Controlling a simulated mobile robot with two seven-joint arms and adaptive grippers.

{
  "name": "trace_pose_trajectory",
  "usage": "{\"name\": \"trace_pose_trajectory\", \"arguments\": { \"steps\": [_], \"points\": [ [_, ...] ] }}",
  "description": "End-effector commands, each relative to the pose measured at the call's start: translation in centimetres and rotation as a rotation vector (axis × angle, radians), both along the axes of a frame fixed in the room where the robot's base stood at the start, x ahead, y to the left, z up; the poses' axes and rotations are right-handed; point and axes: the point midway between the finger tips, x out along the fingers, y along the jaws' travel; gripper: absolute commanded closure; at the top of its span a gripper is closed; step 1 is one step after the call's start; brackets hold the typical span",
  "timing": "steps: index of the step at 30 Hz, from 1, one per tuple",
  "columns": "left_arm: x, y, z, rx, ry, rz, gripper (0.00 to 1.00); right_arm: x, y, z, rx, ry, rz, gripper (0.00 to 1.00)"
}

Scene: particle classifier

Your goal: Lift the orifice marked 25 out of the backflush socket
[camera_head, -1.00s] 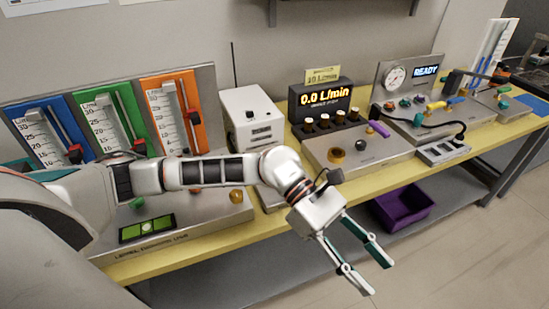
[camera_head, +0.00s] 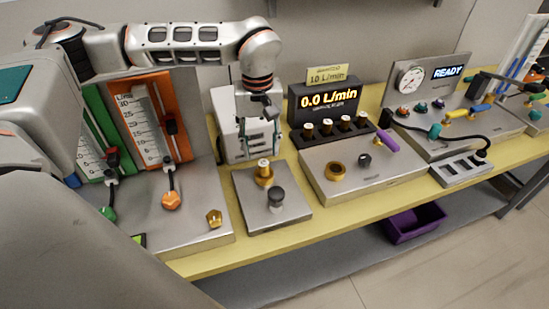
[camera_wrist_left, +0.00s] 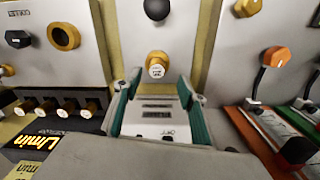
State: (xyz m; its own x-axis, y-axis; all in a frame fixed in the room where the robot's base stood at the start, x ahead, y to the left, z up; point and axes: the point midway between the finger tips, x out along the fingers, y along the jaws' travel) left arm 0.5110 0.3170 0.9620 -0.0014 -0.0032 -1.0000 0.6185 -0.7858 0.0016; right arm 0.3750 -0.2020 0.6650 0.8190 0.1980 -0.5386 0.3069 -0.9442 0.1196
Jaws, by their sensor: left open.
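A brass orifice with a white top (camera_head: 264,163) stands upright in the brass socket (camera_head: 264,180) of a small steel plate (camera_head: 244,196), behind a black knob (camera_head: 276,196). I cannot read its mark. In the left wrist view the orifice (camera_wrist_left: 157,66) lies about midway between and just beyond the fingertips. My left gripper (camera_head: 259,148) is open, empty and pointing down, above and slightly behind the orifice. It also shows in the wrist view (camera_wrist_left: 159,78). My right gripper is not in view.
A white box (camera_head: 229,128) stands behind the gripper. To the right, a rack (camera_head: 322,139) holds several similar orifices before the 0.0 L/min display (camera_head: 330,97). Flowmeter panels (camera_head: 160,120) stand to the left. A purple bin (camera_head: 418,224) sits below the bench.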

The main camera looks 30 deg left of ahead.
Motion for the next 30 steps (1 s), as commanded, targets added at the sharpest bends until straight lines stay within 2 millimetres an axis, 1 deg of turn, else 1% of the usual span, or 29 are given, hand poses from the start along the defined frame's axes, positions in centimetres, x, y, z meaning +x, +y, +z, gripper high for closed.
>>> {"name": "trace_pose_trajectory", "arguments": {
  "steps": [2, 6, 11, 18, 21, 24, 29, 30],
  "points": [
    [0.0, 0.2, -0.3, 0.004, 0.001, 0.0, 0.59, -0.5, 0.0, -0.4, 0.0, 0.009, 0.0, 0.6],
    [-0.1, 0.2, -1.7, 0.006, 0.004, 0.001, 0.59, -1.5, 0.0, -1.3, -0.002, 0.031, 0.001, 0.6],
    [0.0, 0.1, -3.2, 0.005, 0.004, 0.001, 0.59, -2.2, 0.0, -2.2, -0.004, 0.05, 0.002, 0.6],
    [0.3, -0.2, -6.6, 0.004, 0.003, 0.001, 0.59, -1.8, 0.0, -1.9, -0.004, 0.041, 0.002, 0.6],
    [0.3, -0.2, -7.5, 0.004, 0.002, 0.0, 0.59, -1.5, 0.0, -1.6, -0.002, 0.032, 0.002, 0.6],
    [0.3, -0.2, -7.8, 0.004, 0.0, 0.0, 0.59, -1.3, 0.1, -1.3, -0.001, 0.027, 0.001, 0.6],
    [0.4, -0.2, -7.8, 0.003, -0.001, 0.0, 0.59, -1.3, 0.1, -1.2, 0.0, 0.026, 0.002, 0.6],
    [0.4, -0.2, -7.8, 0.003, 0.0, 0.0, 0.61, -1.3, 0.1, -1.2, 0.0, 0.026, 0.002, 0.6]
  ]
}}
